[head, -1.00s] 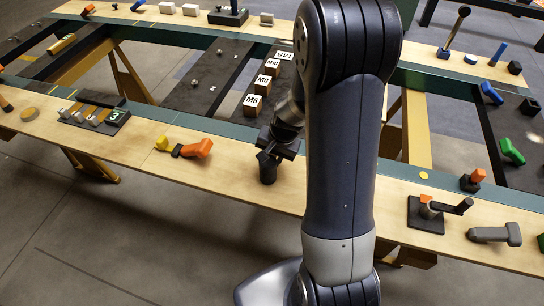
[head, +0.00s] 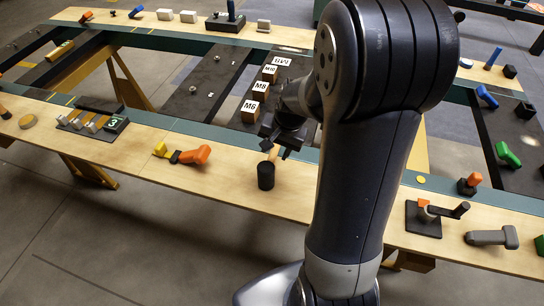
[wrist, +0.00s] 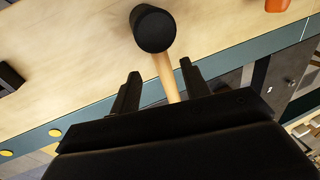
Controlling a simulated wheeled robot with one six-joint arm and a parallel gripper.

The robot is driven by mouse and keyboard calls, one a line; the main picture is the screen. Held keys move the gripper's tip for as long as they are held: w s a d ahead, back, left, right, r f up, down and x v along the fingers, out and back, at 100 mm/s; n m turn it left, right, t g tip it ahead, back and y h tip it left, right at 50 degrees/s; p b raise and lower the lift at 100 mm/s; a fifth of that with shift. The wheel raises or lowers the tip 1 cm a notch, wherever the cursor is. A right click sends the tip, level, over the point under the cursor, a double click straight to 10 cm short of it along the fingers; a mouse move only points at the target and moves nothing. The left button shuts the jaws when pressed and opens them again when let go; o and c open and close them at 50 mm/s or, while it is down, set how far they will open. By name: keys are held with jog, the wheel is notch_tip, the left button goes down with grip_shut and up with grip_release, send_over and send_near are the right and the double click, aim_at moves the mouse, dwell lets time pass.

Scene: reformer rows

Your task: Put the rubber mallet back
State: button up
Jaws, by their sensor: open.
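The rubber mallet has a black head (head: 266,176) and a pale wooden handle (head: 273,153). It is on the near wooden strip of the bench, left of my arm, with its handle pointing toward the green rail. In the wrist view the round black face (wrist: 153,29) is at top centre, and the handle (wrist: 167,76) runs down behind my gripper body. My gripper (wrist: 160,74) is open, with one finger on each side of the handle and gaps visible. In the head view my gripper (head: 280,146) is just behind the mallet head. The handle's far end is hidden.
An orange-and-yellow tool (head: 186,154) lies left of the mallet. Labelled wooden blocks (head: 250,112) stand on the dark panel behind. To the right are a black stand (head: 424,217) and a grey hammer-like tool (head: 491,237). The wood around the mallet's front is clear.

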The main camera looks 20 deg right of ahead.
jog(key=shift+v, duration=2.15)
